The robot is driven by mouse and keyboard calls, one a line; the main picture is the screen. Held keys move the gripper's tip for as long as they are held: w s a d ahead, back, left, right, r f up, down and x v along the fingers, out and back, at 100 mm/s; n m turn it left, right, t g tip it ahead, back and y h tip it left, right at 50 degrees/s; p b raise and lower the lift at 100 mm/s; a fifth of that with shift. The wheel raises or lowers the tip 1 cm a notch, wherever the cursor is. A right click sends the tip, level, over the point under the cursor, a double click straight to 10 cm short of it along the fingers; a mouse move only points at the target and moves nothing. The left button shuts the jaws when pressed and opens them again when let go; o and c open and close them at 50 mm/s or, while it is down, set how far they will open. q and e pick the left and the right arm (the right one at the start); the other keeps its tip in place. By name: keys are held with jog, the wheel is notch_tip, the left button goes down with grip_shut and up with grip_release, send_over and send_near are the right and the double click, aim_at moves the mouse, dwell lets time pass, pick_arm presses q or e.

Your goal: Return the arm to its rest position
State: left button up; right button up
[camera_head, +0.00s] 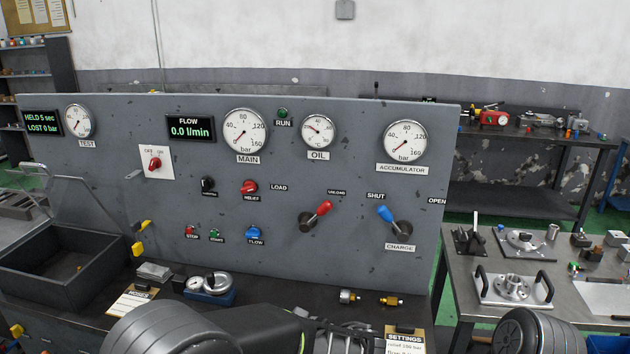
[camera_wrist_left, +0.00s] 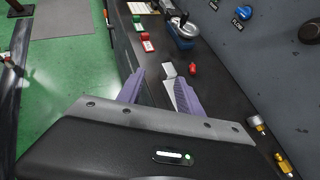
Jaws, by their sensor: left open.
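My left arm (camera_head: 170,328) reaches in at the bottom of the head view, in front of the hydraulic panel (camera_head: 290,250). My left gripper (camera_wrist_left: 160,76) shows in the left wrist view with its two purple fingers spread apart. A pale, flat object shows between the fingers; I cannot tell what it is or whether it touches them. The fingers are over the dark bench ledge in front of the panel. Part of my right arm (camera_head: 530,332) shows at the bottom right of the head view; its gripper is out of view.
The panel carries gauges, knobs, a red-handled lever (camera_head: 318,212) and a blue-handled lever (camera_head: 386,214). A dial instrument (camera_head: 210,285), brass fittings (camera_head: 391,300) and a settings card (camera_head: 404,342) are on the ledge. An open grey bin (camera_head: 60,278) is left; a side table (camera_head: 460,262) is right.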

pick_arm(q)
jog(key=s+a+f+n+g+h+b, duration=0.1)
jog(key=s+f+g, duration=0.15)
jog(key=f, duration=0.55)
jog(key=s+a+f+n+g+h+b, duration=0.15)
jog(key=s+f, duration=0.25)
jog(key=f, duration=0.4)
jog(key=s+d+f+n+g+h+b, duration=0.1)
jog(key=s+f+n+h+b, duration=0.2)
jog(key=s+f+n, duration=0.6)
jog(key=s+d+f+n+g+h+b, duration=0.2)
jog(key=s+f+n+h+b, duration=0.2)
jog(key=f+n, duration=1.2)
jog(key=s+h, duration=0.3)
jog(key=s, duration=0.3)
jog(key=shift+d+h, duration=0.3)
jog(key=shift+h, duration=0.05)
pick_arm(e)
notch_tip(320, 180, down, 9)
jog(key=w, duration=0.1)
jog(key=shift+w+a, duration=0.25)
jog(key=shift+w, duration=0.05)
jog(key=shift+f, duration=0.1)
